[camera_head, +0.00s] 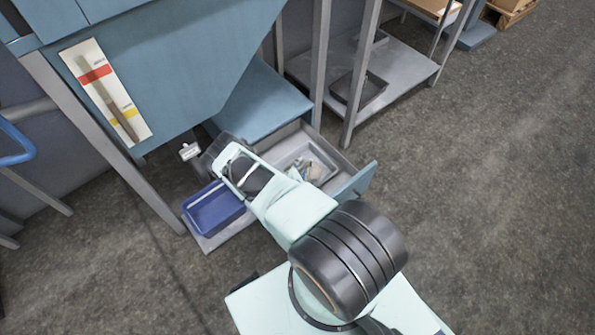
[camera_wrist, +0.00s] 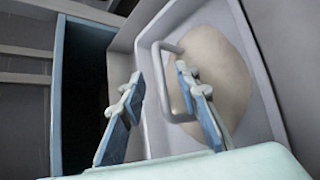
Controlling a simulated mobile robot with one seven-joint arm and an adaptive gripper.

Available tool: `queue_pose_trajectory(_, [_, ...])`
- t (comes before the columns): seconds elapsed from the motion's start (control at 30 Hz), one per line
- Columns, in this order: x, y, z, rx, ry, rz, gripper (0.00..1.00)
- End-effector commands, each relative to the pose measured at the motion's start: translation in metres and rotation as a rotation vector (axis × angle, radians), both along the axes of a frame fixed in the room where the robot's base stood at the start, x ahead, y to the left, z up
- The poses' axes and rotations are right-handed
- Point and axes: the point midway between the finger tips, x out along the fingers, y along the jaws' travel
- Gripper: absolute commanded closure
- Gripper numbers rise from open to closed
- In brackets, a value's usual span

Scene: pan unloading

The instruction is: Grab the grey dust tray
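The grey dust tray (camera_wrist: 256,120) fills the right of the wrist view, with a beige pile (camera_wrist: 222,75) in it. Its grey U-shaped handle (camera_wrist: 158,82) stands at the tray's left side. My gripper (camera_wrist: 159,75) is open, with its blue-padded fingers apart. The handle shows between the fingers; I cannot tell whether either finger touches it. In the head view the tray (camera_head: 285,153) sits in a pulled-out drawer (camera_head: 352,187) below the blue machine. My wrist covers part of the tray there, and the fingertips are hidden.
A blue tray (camera_head: 213,211) sits left of my wrist, beside the drawer. The machine's hopper (camera_head: 185,60) hangs above, with a label panel (camera_head: 104,92) on its face. A metal shelf (camera_head: 400,75) stands behind to the right. The floor (camera_head: 480,190) at right is clear.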

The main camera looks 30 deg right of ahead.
Motion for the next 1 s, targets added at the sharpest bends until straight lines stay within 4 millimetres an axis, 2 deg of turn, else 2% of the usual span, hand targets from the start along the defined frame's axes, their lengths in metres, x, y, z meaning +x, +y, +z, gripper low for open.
queue_pose_trajectory(0.33, [-0.0020,-0.0030,-0.0019,0.000,0.001,0.001,0.70])
queue_pose_trajectory(0.6, [-0.0019,-0.0028,-0.0018,0.000,0.001,0.001,0.99])
queue_pose_trajectory(0.63, [-0.0019,-0.0028,-0.0018,0.000,0.001,0.001,1.00])
queue_pose_trajectory(1.0, [-0.0023,-0.0030,-0.0020,0.000,0.002,0.001,1.00])
